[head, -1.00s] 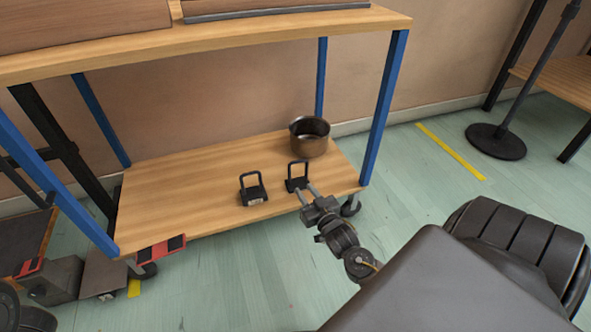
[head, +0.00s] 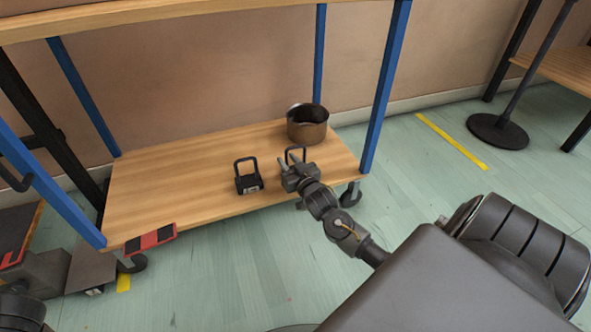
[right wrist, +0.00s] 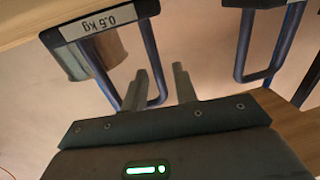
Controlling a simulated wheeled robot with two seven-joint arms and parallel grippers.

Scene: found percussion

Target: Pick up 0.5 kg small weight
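The 0.5 kg weight is a small black block with an upright loop handle. Its handle (head: 296,149) shows behind my right gripper (head: 292,172) in the head view; its base is mostly hidden there. The right wrist view is upside down and shows its white label (right wrist: 100,20) reading 0.5 kg. In that view my right gripper (right wrist: 161,70) has its two fingers apart, with one finger overlapping the handle loop. I cannot tell whether they touch. The weight rests on the lower shelf (head: 165,190).
A similar black weight (head: 247,183) stands just left on the shelf and also shows in the right wrist view (right wrist: 245,45). A brown pot (head: 308,126) stands behind. A blue post (head: 385,90) rises at the shelf's right. A red-black item (head: 150,239) lies at the front-left edge.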

